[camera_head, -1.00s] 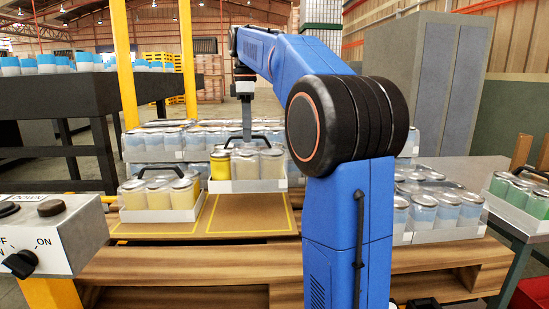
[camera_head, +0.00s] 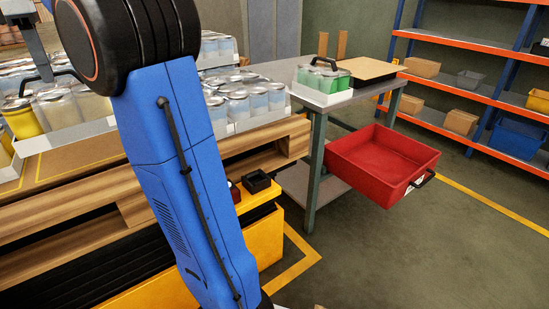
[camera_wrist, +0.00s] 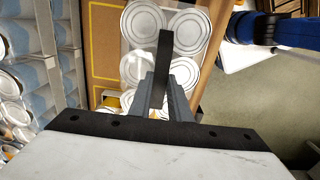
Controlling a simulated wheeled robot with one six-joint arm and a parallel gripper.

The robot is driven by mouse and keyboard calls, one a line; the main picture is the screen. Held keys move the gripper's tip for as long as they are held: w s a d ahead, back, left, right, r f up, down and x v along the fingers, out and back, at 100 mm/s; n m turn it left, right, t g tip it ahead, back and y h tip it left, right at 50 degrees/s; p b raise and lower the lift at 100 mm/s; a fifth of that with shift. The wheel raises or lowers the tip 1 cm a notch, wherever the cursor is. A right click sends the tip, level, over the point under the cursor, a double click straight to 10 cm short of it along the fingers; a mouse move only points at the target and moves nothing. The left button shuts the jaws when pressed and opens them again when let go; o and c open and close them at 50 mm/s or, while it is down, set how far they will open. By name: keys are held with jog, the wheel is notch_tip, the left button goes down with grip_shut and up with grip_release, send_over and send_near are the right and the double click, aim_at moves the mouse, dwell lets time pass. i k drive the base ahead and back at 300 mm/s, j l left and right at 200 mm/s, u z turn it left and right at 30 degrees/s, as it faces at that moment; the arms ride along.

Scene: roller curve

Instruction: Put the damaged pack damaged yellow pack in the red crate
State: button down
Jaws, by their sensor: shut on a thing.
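The yellow pack (camera_head: 78,132) is a white tray of lidded jars with a black handle, at the left of the head view; one jar at its left is strongly yellow. My gripper (camera_head: 44,72) is shut on the pack's handle from above. In the wrist view, my gripper's fingers (camera_wrist: 160,98) hold the black handle, with the round lids of the pack (camera_wrist: 143,68) below. I cannot tell whether the tray touches the pallet. The red crate (camera_head: 362,184) is beside the grey table at right, open and empty as far as I see.
The grey table (camera_head: 317,118) carries a tray of green jars (camera_head: 322,80) and a cardboard sheet (camera_head: 362,67). Trays of pale jars (camera_head: 245,103) stand on the wooden pallet (camera_head: 100,200). An orange and blue shelf (camera_head: 470,92) is at back right. The right floor is clear.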

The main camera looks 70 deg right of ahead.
aim_at(379, 168)
jog(key=k+j, duration=0.15)
jog(key=k, duration=0.15)
jog(key=k+j, duration=0.2)
jog(key=k+j+z, duration=0.2)
jog(key=k+z, duration=0.15)
jog(key=k+j+z, duration=0.15)
jog(key=k+z, duration=0.15)
jog(key=i+l+z, duration=0.2)
jog(key=z, duration=0.25)
jog(key=i+l+z, duration=0.1)
jog(key=i+z, duration=0.15)
jog(key=z, duration=0.2)
jog(key=i+z, duration=0.25)
jog(key=z, duration=0.2)
jog(key=i+z, duration=0.25)
jog(key=z, duration=0.2)
jog(key=i, duration=0.4)
